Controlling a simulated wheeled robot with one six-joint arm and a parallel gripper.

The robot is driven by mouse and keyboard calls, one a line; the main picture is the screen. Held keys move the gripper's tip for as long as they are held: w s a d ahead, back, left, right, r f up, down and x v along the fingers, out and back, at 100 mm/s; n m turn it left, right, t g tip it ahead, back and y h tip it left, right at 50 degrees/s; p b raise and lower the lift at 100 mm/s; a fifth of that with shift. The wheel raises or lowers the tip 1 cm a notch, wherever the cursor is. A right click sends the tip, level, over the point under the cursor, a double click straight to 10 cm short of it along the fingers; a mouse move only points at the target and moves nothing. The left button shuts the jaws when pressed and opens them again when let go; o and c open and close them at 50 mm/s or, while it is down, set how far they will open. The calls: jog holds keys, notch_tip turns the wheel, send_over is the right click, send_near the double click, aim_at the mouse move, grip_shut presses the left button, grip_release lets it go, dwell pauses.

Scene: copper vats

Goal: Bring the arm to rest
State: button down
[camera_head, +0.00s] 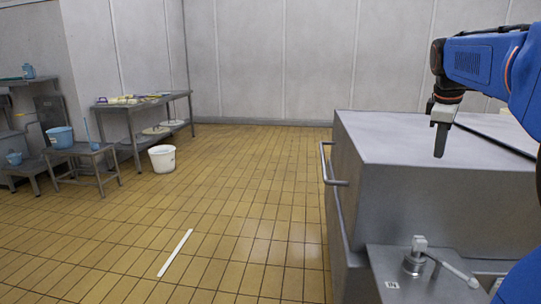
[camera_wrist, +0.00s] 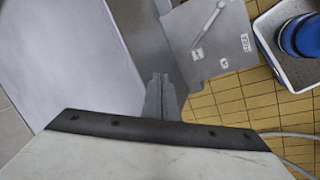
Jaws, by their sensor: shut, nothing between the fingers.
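My gripper (camera_head: 439,150) hangs from my blue arm at the right of the head view, fingers pointing down. It appears above or in front of the grey metal cabinet (camera_head: 425,140); the exact gap cannot be told. In the wrist view the two fingers of my gripper (camera_wrist: 160,80) lie together, shut and empty. The pale top of the cabinet (camera_wrist: 70,60) fills the left of that view.
A metal plate with a lever valve (camera_head: 414,260) sticks out low at the cabinet's front; the lever (camera_wrist: 208,24) also shows in the wrist view. A handle (camera_head: 330,165) juts from the cabinet's side. A white bucket (camera_head: 162,158) stands by a table (camera_head: 135,107). The tiled floor is mostly clear.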

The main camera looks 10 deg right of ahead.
jog(key=s+a+f+m+t+y, duration=0.1)
jog(key=s+a+f+m, duration=0.1)
jog(key=s+a+f, duration=0.5)
jog(key=s+a+f+m, duration=0.2)
jog(key=s+a+f, duration=0.2)
jog(key=a, duration=0.6)
jog(key=s+a+f+m+t+y, duration=0.1)
jog(key=s+a+f+m, duration=0.3)
jog(key=s+a+f, duration=0.6)
notch_tip(320, 180, down, 4)
jog(key=shift+s+f+y, duration=0.15)
jog(key=shift+s+y, duration=0.45)
jog(key=shift+s, duration=0.45)
jog(key=shift+d, duration=0.15)
